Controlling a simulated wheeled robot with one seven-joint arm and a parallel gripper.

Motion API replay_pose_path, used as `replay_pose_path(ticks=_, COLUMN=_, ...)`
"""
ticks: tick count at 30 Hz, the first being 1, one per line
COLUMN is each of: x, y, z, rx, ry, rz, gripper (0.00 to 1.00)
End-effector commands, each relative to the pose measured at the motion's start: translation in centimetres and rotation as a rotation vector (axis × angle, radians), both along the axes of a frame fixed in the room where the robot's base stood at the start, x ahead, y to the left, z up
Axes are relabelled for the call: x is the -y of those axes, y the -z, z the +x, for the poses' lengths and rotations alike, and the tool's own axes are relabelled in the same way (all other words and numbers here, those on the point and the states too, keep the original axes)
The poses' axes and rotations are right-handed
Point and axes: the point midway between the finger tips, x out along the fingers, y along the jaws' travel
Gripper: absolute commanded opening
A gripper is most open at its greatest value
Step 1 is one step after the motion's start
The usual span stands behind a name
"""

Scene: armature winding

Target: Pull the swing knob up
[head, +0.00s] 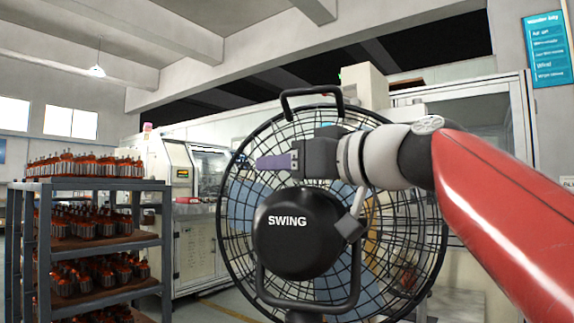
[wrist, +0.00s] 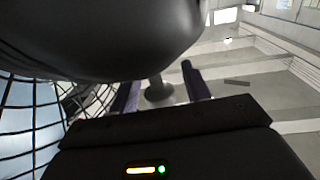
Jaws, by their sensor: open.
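The fan (head: 232,235) faces me with its rear, and its dark round motor housing (head: 285,250) is marked SWING. In the head view my gripper (head: 262,163) is just above the housing, its purple fingers pointing left. The swing knob cannot be made out there; my gripper covers that area. In the wrist view the dark swing knob (wrist: 158,92) stands out from the housing (wrist: 110,40). It appears between the two spread fingers of my gripper (wrist: 160,86), with a gap on either side. I cannot tell whether the fingers reach around it. The gripper is open.
The fan's wire cage (wrist: 30,110) is close beside my gripper in the wrist view. A black handle (head: 312,92) tops the fan. A shelf rack (head: 105,185) with several orange-and-metal parts stands at left. A machine (head: 190,170) stands behind.

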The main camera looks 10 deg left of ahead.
Motion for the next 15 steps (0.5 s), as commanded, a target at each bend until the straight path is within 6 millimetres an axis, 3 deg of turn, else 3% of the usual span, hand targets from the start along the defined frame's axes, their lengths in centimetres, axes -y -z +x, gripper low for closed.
replay_pose_path(ticks=5, x=0.9, y=0.1, z=-0.4, rx=0.001, ry=0.003, rz=0.000, gripper=0.48)
replay_pose_path(ticks=15, x=5.7, y=0.1, z=-3.0, rx=0.001, ry=0.002, rz=0.000, gripper=0.48)
